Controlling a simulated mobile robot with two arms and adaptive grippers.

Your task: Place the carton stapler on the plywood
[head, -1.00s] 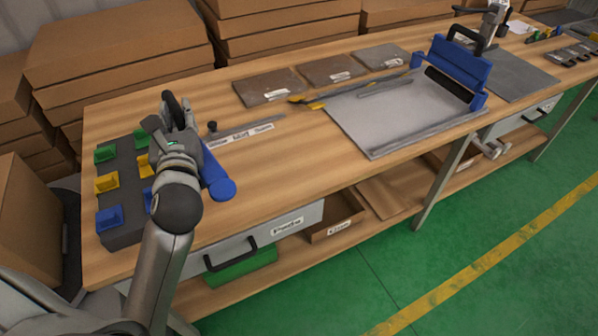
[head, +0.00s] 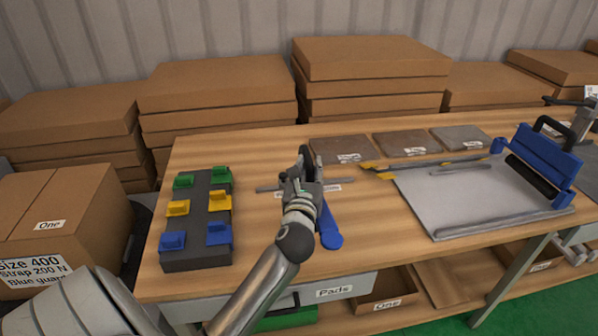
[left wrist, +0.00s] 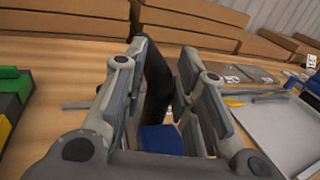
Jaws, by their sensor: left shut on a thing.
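My left gripper (head: 308,162) is shut on a black and blue tool, which seems to be the carton stapler (head: 329,228). Its blue, round-ended part hangs out to the right of my wrist over the front of the table. In the left wrist view, its black part (left wrist: 157,75) stands between the fingers, with a blue part (left wrist: 160,139) below. Three thin sheets lie along the back of the table: two brown ones (head: 340,149) (head: 400,142) and a greyer one (head: 460,138). Their labels are too small to read, so I cannot tell which is plywood.
A dark block with green, yellow and blue pieces (head: 209,198) sits on the left of the table. A ruler-like strip lies behind my gripper. A grey board (head: 440,208) with a blue device (head: 545,165) is on the right. Cardboard stacks (head: 370,65) stand behind.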

